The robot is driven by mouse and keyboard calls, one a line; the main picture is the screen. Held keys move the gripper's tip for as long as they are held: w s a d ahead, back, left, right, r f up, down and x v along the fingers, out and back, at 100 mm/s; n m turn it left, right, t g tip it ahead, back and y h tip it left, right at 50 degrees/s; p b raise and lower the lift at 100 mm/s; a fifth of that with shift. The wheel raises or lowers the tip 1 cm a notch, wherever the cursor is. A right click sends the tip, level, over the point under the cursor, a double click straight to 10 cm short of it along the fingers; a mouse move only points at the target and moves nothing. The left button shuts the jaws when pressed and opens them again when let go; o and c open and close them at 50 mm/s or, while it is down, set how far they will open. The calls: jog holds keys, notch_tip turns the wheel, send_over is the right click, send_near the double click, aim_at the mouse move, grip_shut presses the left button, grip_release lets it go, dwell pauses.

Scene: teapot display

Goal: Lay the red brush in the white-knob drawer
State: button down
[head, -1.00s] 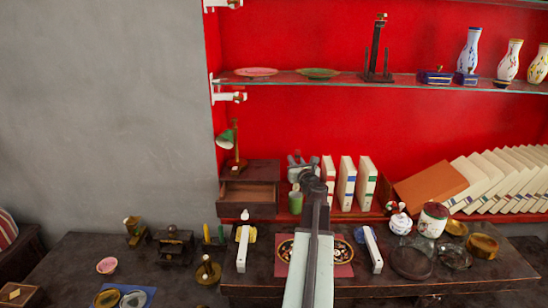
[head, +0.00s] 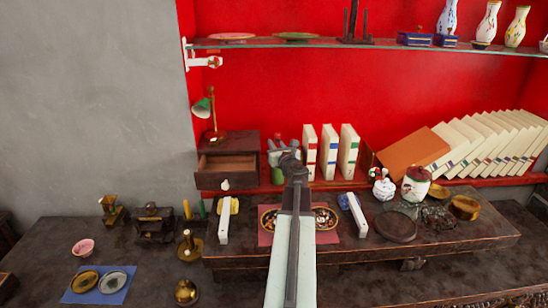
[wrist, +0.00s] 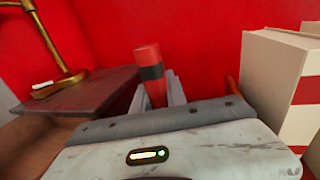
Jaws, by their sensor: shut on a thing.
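The red brush (wrist: 150,72), a red rod with a black band, stands nearly upright between the grey fingers of my gripper (wrist: 158,92) in the wrist view. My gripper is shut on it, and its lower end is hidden. In the head view my gripper (head: 281,143) is at the middle, in front of the red back wall, right of the small wooden cabinet. The white-knob drawer (head: 228,168) is in that cabinet, pulled open, and looks empty. Its white knob (head: 225,184) shows on the front. The cabinet top also shows at left in the wrist view.
A green-shaded lamp (head: 204,108) stands on the cabinet. White binders (head: 329,150) stand just right of my gripper. A green jar (head: 277,174) is below it. A glass shelf (head: 340,45) runs above. Plates, pots and brass pieces crowd the dark table.

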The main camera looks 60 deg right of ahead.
notch_tip(320, 180, down, 4)
jog(key=b, duration=0.2)
jog(key=shift+r+b, duration=0.25)
jog(key=shift+b, duration=0.1)
jog(key=c, duration=1.8)
grip_release()
jog(key=shift+f, duration=0.1)
jog(key=o, duration=0.5)
jog(key=shift+c, duration=0.2)
